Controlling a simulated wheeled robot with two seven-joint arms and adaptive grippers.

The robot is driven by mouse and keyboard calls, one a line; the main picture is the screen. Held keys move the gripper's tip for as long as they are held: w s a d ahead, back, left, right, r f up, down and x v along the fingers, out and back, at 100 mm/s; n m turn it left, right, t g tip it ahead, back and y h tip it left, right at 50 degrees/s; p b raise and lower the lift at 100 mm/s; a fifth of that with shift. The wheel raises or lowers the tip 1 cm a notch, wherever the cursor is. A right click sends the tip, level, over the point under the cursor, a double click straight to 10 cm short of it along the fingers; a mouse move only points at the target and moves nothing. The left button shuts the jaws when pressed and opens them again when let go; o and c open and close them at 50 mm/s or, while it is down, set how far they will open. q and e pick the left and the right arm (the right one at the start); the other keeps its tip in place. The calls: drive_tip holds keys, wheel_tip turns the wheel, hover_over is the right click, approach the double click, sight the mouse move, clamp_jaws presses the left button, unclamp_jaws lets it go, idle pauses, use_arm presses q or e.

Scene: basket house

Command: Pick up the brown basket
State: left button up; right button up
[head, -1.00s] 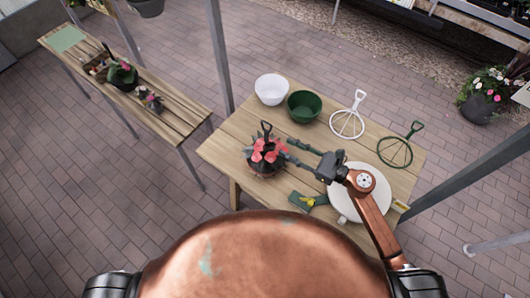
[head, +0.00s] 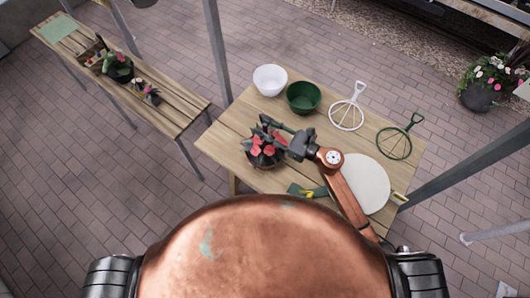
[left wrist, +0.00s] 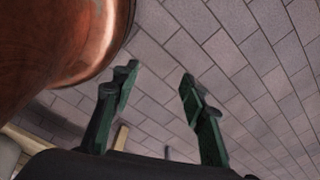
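A dark brown basket-like pot (head: 265,162) with red flowers and dark leaves stands on the near wooden table, below and just left of my right gripper. A dark upright handle showed above its flowers earlier; the gripper now covers that spot. My right gripper (head: 264,128) reaches in from the right over the flowers. Its fingers look spread, with the handle's place between or beside them; contact cannot be made out. My left gripper (left wrist: 158,92) is open and empty above the paved floor in the left wrist view. It does not show in the head view.
On the near table (head: 225,145) are a white bowl (head: 270,80), a green bowl (head: 303,97), two ring-shaped wire tools, a round white disc (head: 362,184) and a green-yellow tool (head: 306,191). A metal post (head: 219,60) rises behind. A second table stands at left.

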drive_tip(key=shift+c, duration=0.8)
clamp_jaws()
use_arm(q)
drive_tip(key=shift+s+a, duration=0.1)
drive_tip(key=shift+s, duration=0.55)
drive_tip(key=shift+w, duration=0.2)
use_arm(e)
drive_tip(key=shift+r, duration=0.2)
